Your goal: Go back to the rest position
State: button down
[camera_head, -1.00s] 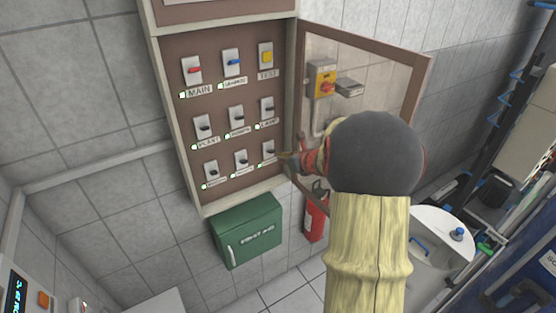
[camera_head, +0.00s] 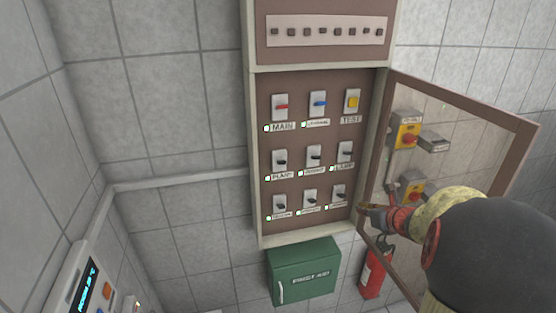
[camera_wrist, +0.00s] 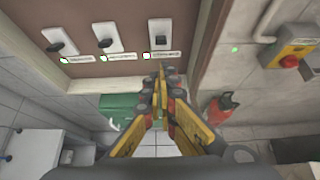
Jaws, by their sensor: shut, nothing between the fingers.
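My gripper (camera_head: 372,211) is shut and empty at the lower right edge of the electrical panel (camera_head: 262,160), near the bottom-right switch (camera_head: 339,193). In the wrist view my gripper (camera_wrist: 161,75) has its fingertips together, just below that switch (camera_wrist: 161,33); I cannot tell if they touch the panel. The panel holds three rows of switches, with a red MAIN switch (camera_head: 281,106), a blue one (camera_head: 318,103) and a yellow TEST button (camera_head: 352,101) on top.
The panel's framed glass door (camera_head: 520,150) stands open to the right, close to my arm. Isolators with red knobs (camera_head: 409,140) show through it. A green first-aid box (camera_head: 305,272) hangs below the panel, with a fire extinguisher (camera_head: 373,272) beside it.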

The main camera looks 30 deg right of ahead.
jog(key=s+a+f+m+g+y+b, duration=0.1)
jog(key=s+a+f+m+b, duration=0.3)
jog(key=a+m, duration=0.7)
jog(key=s+a+f+m+g+y+b, duration=0.1)
jog(key=s+a+f+m+b, duration=0.3)
jog(key=s+a+m+b, duration=0.4)
jog(key=s+a+f+m+g+b, duration=0.3)
jog(key=s+a+m+b, duration=0.3)
jog(key=a+m, duration=0.8)
jog(key=a+f+b, duration=0.1)
jog(key=a+b, duration=0.1)
jog(key=a, duration=0.4)
jog(key=shift+s+f+g+y+b, duration=0.25)
jog(key=shift+f+g+y+b, duration=0.05)
jog(key=shift+f+y, duration=0.1)
